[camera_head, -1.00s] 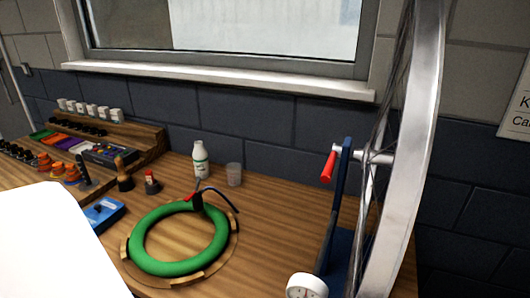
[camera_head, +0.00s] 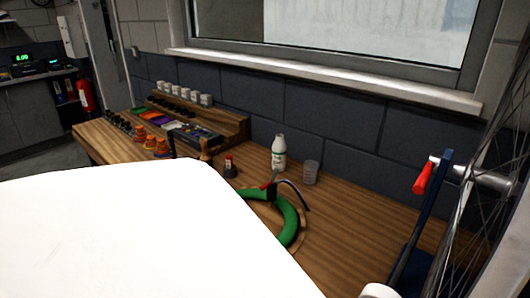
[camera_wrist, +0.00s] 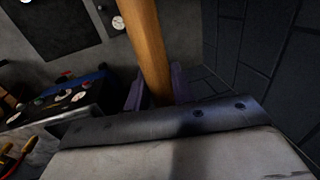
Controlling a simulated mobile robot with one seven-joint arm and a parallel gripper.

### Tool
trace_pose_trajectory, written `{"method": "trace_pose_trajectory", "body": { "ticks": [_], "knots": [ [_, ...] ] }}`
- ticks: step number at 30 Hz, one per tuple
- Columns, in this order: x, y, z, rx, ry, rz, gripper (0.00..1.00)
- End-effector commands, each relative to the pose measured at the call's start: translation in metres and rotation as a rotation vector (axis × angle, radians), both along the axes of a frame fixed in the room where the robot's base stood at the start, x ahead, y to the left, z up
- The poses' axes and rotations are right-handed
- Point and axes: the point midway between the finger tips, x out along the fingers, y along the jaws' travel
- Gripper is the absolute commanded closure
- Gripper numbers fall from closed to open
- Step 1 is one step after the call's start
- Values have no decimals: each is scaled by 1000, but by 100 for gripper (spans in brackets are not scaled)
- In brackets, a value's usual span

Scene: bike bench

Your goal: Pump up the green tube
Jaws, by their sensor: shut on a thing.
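The green tube (camera_head: 287,220) lies as a ring on the wooden bench in the head view. My own white body part covers much of it. A red-tipped fitting (camera_head: 270,183) with a dark hose sits at the tube's far side; how they join is unclear. In the wrist view, my gripper (camera_wrist: 157,88) is shut on a wooden handle (camera_wrist: 145,40), a long pale-brown bar running up out of the picture. What the handle belongs to is not visible. My gripper is not in the head view.
A white bottle (camera_head: 279,152) and a grey cup (camera_head: 311,172) stand behind the tube. A stepped rack (camera_head: 230,124) is at the back left. A spoked wheel on a blue stand (camera_head: 418,225) is at the right. The wrist view shows a dark box (camera_wrist: 70,103) at left.

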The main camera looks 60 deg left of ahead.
Motion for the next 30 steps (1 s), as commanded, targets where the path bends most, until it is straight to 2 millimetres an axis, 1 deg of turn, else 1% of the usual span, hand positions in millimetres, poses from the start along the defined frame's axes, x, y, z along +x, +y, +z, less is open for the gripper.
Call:
{"method": "trace_pose_trajectory", "body": {
  "ticks": [30],
  "knots": [
    [2, 1, -41, -2, -5, 0, 100]
  ]
}}
